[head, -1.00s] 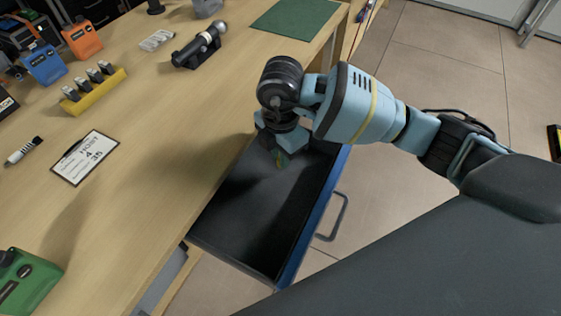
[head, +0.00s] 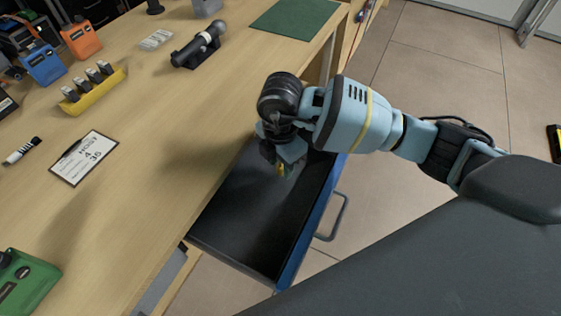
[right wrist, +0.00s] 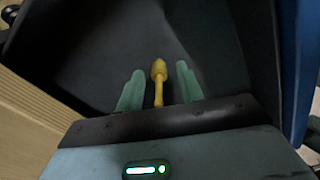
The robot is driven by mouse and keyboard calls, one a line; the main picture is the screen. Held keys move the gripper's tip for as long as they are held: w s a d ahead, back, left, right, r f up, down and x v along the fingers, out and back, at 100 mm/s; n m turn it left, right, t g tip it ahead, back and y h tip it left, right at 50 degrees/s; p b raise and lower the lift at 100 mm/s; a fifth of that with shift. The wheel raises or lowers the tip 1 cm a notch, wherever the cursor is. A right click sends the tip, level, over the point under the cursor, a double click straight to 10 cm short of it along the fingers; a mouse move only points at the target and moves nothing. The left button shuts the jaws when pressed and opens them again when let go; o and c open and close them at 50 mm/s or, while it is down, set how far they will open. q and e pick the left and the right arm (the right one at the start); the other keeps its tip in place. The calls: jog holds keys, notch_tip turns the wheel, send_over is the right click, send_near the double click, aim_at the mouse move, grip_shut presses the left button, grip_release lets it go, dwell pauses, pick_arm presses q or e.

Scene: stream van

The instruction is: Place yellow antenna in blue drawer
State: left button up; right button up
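The yellow antenna (right wrist: 158,72) shows in the right wrist view between the two green fingers of my right gripper (right wrist: 159,88). A dark gap shows on each side of it, so the fingers look apart from it. In the head view, the right gripper (head: 284,169) points down over the far part of the open blue drawer (head: 235,225), and a bit of yellow shows at its fingertips. I cannot tell whether the antenna touches the drawer floor. The drawer has a dark inside and a blue front. My left gripper is not in view.
The wooden table (head: 140,200) borders the drawer on the left. On it are a label card (head: 84,158), a yellow holder (head: 95,95), a black microphone-like object (head: 198,46) and a green box (head: 25,283). The near part of the drawer is empty.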

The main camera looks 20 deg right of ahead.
notch_tip(320, 180, up, 12)
jog(key=shift+f+p, duration=0.15)
jog(key=shift+p, duration=0.45)
